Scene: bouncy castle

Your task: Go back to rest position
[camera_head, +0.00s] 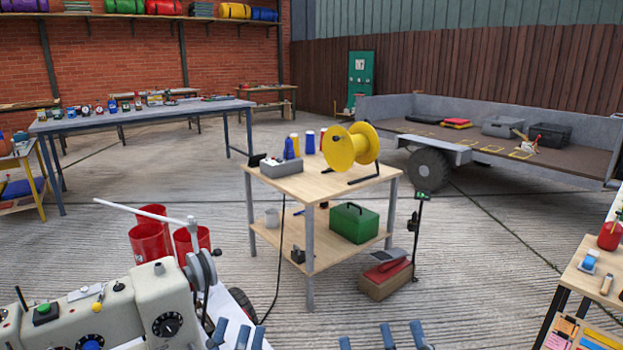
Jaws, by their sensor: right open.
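My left gripper (238,336) shows only as blue fingertips at the bottom edge, just right of the cream sewing machine. The rest of it is cut off, and I cannot tell whether it is open or shut. My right gripper (384,338) also shows only as blue fingertips at the bottom edge, to the right of the left one. Its fingers are spread apart, and I see nothing between them. Both grippers are in front of the wooden two-level table (318,190), apart from it.
A cream sewing machine (135,308) is close at lower left, with red buckets (150,238) behind it. The table bears a yellow reel (350,147). A workbench (585,270) edges in at right. A trailer (590,170) stands behind. Concrete floor is open between them.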

